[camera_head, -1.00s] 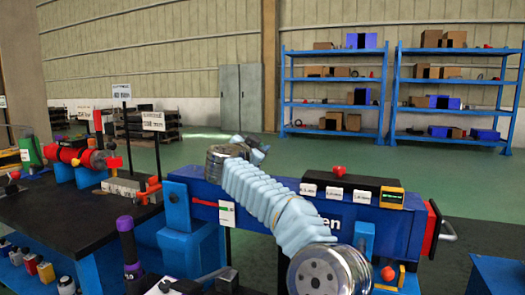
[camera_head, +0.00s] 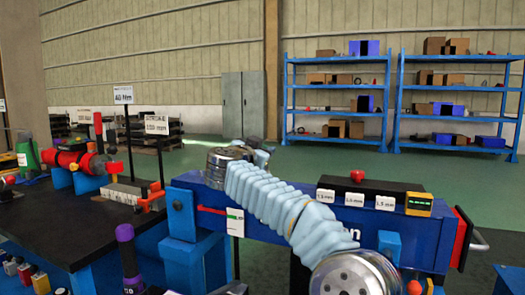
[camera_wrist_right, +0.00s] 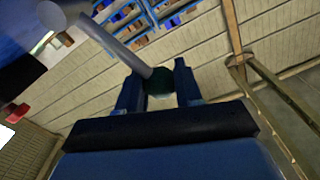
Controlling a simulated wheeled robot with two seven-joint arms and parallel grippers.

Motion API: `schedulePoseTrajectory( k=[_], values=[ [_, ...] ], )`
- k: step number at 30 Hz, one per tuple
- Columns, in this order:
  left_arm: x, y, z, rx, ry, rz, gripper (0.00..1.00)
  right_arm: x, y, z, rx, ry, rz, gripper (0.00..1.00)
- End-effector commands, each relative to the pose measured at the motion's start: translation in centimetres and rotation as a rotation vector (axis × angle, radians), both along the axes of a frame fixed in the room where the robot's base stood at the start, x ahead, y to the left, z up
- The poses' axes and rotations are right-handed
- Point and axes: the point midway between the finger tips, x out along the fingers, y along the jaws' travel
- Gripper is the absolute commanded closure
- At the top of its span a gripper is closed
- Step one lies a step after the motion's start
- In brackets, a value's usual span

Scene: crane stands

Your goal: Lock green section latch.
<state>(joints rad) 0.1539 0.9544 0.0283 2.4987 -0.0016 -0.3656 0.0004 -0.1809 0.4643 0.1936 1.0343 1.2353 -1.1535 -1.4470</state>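The blue crane boom (camera_head: 365,222) runs across the head view. A small red lever (camera_head: 211,210) and a label with red and green bands (camera_head: 236,219) are on its near side, towards the left. My right arm reaches over the boom, and my right gripper (camera_head: 262,157) is at its far side, small and partly hidden by my wrist. In the right wrist view the two blue fingers (camera_wrist_right: 158,88) stand apart with a dark green piece (camera_wrist_right: 159,82) between them. A grey rod runs from it to the upper left. I cannot tell whether the fingers press on it. My left gripper is not seen.
A black box with a red knob (camera_head: 357,175), white labels and a yellow-framed display (camera_head: 418,204) sits on the boom. A dark bench (camera_head: 70,215) with a red device (camera_head: 75,160) and sign posts is at left. A purple-topped handle (camera_head: 126,250) stands in front. Blue shelves (camera_head: 335,60) are far back.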

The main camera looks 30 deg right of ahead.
Motion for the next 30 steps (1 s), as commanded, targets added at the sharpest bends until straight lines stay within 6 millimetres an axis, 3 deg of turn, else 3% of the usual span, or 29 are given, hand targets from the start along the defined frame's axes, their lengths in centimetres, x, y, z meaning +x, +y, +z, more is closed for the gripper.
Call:
schedulePoseTrajectory(
  k=[1, 5, 16, 30],
  values=[
    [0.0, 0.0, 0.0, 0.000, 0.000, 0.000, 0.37, 0.2, 0.3, -0.1, 0.002, 0.000, 0.007, 0.59],
    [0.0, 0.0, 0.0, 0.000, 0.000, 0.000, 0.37, 0.1, 0.2, -0.1, 0.002, 0.001, 0.006, 0.40],
    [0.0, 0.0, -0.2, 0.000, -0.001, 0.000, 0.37, -0.4, 0.6, -0.1, 0.002, 0.000, 0.003, 0.40],
    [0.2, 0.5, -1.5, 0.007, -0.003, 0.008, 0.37, -7.2, 8.4, -0.2, 0.001, 0.001, 0.007, 0.40]
  ],
)
